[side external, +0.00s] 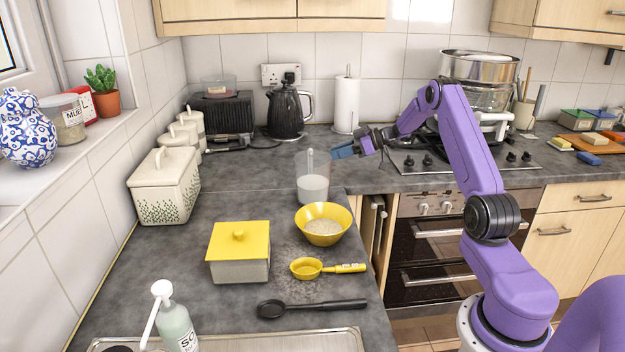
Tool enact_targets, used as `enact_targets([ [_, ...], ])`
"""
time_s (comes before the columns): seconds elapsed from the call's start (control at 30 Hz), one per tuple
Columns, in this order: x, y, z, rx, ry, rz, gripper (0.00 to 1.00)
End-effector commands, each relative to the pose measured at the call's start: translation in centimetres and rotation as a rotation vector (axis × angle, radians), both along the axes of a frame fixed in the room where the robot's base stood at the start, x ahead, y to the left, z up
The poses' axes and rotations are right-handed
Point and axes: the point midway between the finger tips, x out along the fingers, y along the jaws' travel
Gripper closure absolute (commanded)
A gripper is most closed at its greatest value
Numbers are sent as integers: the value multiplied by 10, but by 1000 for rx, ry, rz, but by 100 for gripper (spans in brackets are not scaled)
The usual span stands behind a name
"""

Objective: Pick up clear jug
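The clear jug (313,187) stands upright on the grey worktop, near the middle of the side external view. It is see-through, with whitish contents in its lower part. A pale upright strip shows at its upper part; I cannot tell if this is its handle or something inside. My gripper (346,150) has blue fingers and reaches in from the right, level with the jug's upper part and just right of its rim. I cannot tell whether the fingers touch the jug. The gap between the fingers is too small to make out.
A yellow bowl (323,232) of grain stands just in front of the jug. A yellow-lidded box (239,265), a yellow scoop (306,268) and a black spoon (312,307) lie nearer. A black kettle (286,110) and a paper roll (346,105) stand behind. The worktop left of the jug is clear.

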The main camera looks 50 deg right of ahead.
Motion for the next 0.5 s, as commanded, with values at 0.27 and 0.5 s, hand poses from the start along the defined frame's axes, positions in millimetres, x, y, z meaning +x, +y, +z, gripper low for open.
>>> enact_targets([
  [0.27, 21, 15, -11, 0, 1, 0, 71],
  [0.5, 41, 29, -18, 1, 0, 3, 71],
])
